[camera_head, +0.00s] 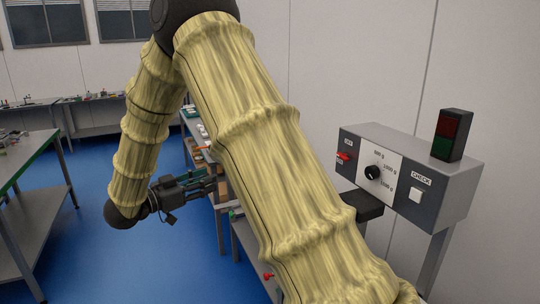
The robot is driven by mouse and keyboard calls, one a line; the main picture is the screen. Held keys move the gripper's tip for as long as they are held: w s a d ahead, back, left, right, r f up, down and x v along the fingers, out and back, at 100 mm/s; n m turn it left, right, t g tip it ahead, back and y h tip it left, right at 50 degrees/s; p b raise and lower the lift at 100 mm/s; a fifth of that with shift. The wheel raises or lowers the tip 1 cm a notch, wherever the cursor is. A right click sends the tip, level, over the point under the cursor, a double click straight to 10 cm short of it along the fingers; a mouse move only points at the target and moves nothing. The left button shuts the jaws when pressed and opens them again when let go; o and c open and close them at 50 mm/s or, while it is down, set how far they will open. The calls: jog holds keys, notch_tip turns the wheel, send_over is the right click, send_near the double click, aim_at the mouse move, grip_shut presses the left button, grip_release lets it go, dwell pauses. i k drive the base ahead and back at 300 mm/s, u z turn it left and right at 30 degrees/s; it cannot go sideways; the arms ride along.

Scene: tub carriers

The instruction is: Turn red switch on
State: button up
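The red switch (344,156) is a small red lever on the left part of the grey control box's front, with small labels above and below it. The labels are too small to read surely, so I cannot tell its on or off position. The control box (440,165) stands at the right on a metal post. My gripper (213,182) is left of the box and apart from it, behind my covered arm, pointing right. Its fingers are small and dark against the benches, and I cannot tell whether they are open or shut. I see nothing clearly held.
The box also bears a black dial (372,172) with gram marks, a white CHECK button (415,195) and a red-and-green lamp (452,135) on top. A dark block (362,204) sits below the dial. A workbench (25,155) stands left. Blue floor (110,265) is open.

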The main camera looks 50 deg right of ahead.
aim_at(345, 156)
jog(key=u, duration=0.95)
jog(key=k, duration=0.45)
jog(key=z, duration=1.6)
jog(key=i, duration=0.5)
